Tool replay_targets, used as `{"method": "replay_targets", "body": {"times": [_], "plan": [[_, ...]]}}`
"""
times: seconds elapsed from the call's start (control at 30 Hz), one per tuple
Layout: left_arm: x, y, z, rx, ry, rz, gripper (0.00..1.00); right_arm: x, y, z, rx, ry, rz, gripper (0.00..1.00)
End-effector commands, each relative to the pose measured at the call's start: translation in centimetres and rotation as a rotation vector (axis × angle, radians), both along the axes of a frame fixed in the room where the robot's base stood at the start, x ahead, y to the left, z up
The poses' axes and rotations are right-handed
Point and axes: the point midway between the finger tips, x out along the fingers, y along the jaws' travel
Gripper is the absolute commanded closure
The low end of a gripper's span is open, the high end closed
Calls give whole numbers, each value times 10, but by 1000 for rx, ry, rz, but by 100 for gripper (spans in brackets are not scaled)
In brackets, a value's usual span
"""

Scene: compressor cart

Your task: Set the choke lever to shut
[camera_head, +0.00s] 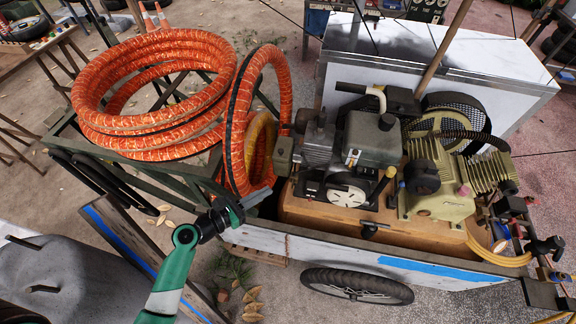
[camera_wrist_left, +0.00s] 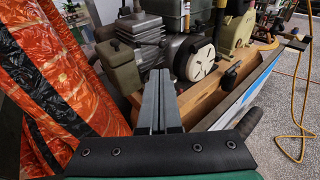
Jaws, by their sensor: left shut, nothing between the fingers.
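The engine (camera_head: 368,140) sits on a wooden deck (camera_head: 310,207) in the cart, with a round white starter cover (camera_head: 346,194) on its near side. It also shows in the left wrist view, with its white cover (camera_wrist_left: 200,60) just beyond my fingers. I cannot pick out the choke lever with certainty; it is too small or hidden among the engine parts. My left gripper (camera_head: 262,194) is shut and empty, just left of the engine near the cart's front left corner. Its two fingers (camera_wrist_left: 160,88) lie together, pointing at the engine and apart from it. My right gripper is not in view.
Orange hose coils (camera_head: 150,95) rest on a dark rack at left, and another hose loop (camera_head: 240,120) stands close behind my left gripper. A tan compressor (camera_head: 440,180) is right of the engine. The cart's side wall (camera_head: 340,255) runs along the front. A black knob (camera_head: 372,228) protrudes there.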

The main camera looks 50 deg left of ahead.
Motion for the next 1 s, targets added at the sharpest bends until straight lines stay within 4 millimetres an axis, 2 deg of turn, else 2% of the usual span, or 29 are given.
{"method": "replay_targets", "body": {"times": [0.17,0.27,0.73,0.9,1.0], "plan": [[9,0,-2,3,0,-3,100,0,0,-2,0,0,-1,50],[23,-1,-5,3,-1,-4,100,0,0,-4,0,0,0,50],[118,-3,-25,6,-2,-2,100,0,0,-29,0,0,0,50],[135,-3,-27,5,-2,-1,100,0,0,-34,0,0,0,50],[139,-3,-28,4,-1,-1,100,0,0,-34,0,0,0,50]]}}
